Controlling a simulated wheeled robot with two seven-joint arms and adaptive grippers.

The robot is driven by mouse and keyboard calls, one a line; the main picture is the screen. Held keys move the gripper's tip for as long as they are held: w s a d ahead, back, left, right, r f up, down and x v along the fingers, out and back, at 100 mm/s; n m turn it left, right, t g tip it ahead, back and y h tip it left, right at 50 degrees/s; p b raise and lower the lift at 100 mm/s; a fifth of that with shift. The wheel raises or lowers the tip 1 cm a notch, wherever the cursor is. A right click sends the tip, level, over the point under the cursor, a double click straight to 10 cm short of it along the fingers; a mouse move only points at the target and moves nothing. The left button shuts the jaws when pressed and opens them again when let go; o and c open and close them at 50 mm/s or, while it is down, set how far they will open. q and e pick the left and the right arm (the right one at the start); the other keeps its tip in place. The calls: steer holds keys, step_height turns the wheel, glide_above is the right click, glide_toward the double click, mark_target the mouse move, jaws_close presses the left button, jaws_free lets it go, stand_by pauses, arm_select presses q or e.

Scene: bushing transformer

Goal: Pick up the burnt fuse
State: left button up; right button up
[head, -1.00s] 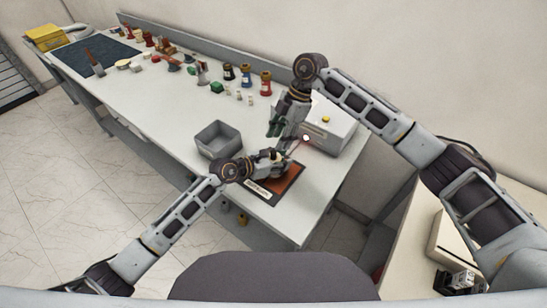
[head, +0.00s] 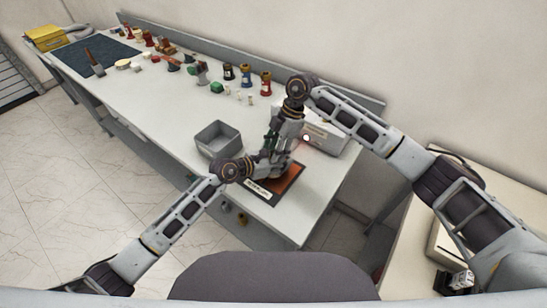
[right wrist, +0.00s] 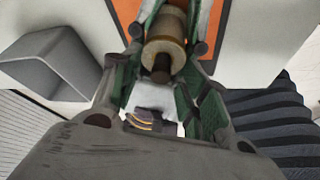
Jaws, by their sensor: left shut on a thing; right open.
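A tan-brown cylinder with a dark stub at its end (right wrist: 165,52) shows in the right wrist view; it looks like the fuse, but I cannot tell whether it is burnt. My right gripper (right wrist: 165,40) is open, with its fingers on either side of the cylinder; contact is not clear. In the head view, my right gripper (head: 272,148) points down above the orange mat, close to my left gripper (head: 264,166). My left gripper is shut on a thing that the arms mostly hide. The cylinder is not distinguishable in the head view.
The dark-edged orange mat (head: 288,184) lies near the table's right end. A grey open bin (head: 217,138) stands left of it, also in the right wrist view (right wrist: 52,65). A light box (head: 326,137) is behind.

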jaws_close()
stand_by(0.3)
steer(key=shift+r, duration=0.15)
steer(key=shift+d+r, duration=0.1)
steer(key=shift+r, duration=0.55)
steer(key=w+d+r+g+y, duration=0.2)
steer(key=d+r+y, duration=0.1)
steer(key=r, duration=0.2)
steer(key=shift+w+d+r+t+h, duration=0.5)
steer(key=shift+w+d, duration=1.15)
steer(key=shift+d, duration=1.45)
steer(key=shift+w+d+r+t+h, duration=0.15)
steer(key=shift+w+d+r+h, duration=0.3)
steer(key=shift+w+d, duration=1.95)
steer(key=shift+w+d+r+t+h, duration=0.35)
steer(key=shift+w+d+h, duration=0.45)
steer(key=shift+d, duration=3)
steer(key=shift+w, duration=0.15)
